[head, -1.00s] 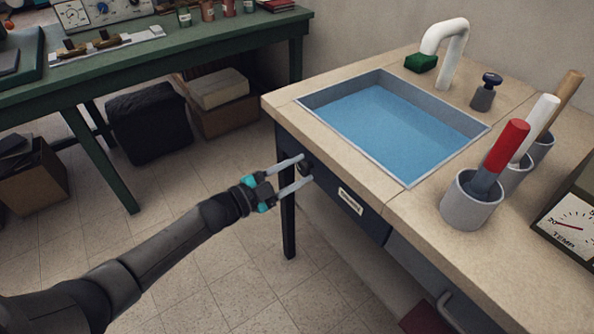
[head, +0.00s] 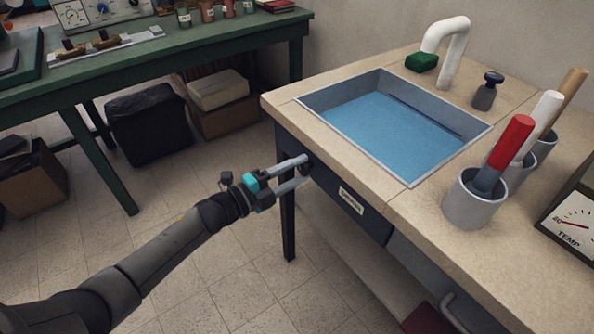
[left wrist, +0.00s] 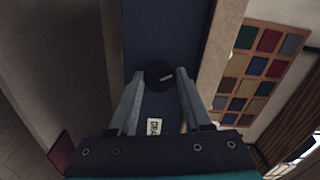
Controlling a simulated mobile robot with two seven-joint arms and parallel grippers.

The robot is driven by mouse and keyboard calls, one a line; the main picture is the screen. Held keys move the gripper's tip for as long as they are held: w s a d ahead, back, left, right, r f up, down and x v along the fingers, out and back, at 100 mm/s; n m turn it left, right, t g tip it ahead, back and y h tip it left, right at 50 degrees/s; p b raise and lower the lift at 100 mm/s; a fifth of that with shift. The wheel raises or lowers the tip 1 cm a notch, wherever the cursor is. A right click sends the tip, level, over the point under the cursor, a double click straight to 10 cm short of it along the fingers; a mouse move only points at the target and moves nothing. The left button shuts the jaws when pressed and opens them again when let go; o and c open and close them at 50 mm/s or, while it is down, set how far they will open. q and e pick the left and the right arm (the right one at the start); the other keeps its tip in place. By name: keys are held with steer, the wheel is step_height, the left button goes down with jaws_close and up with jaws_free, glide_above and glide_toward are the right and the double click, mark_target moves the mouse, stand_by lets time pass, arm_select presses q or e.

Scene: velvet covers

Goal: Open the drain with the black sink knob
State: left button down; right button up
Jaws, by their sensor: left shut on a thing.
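The black sink knob (head: 304,165) sits on the dark blue front panel of the sink bench, left of a white label (head: 351,201). My left gripper (head: 303,167) is shut on the knob, with a finger on either side of it. In the left wrist view the round knob (left wrist: 159,75) shows between the fingertips, with a light mark on its face. The sink (head: 395,120) holds blue water, and its level stands below the rim with much of the inner walls bare. The drain itself is not visible. My right gripper is not in view.
A white faucet (head: 452,52), a green sponge (head: 421,62) and a dark bottle (head: 485,91) stand behind the sink. Grey cups with a red-handled tool (head: 512,142) stand at the right near a gauge (head: 577,220). A green workbench (head: 150,65) is at the left.

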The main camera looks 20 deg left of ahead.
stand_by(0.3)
arm_select(q)
steer(key=c, duration=0.6)
jaws_free()
steer(key=shift+o, duration=1.3)
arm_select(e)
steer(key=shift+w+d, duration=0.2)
arm_select(q)
steer(key=shift+s+a, duration=0.4)
steer(key=shift+s, duration=0.1)
steer(key=p+v, duration=0.3)
steer(key=v, duration=1.1)
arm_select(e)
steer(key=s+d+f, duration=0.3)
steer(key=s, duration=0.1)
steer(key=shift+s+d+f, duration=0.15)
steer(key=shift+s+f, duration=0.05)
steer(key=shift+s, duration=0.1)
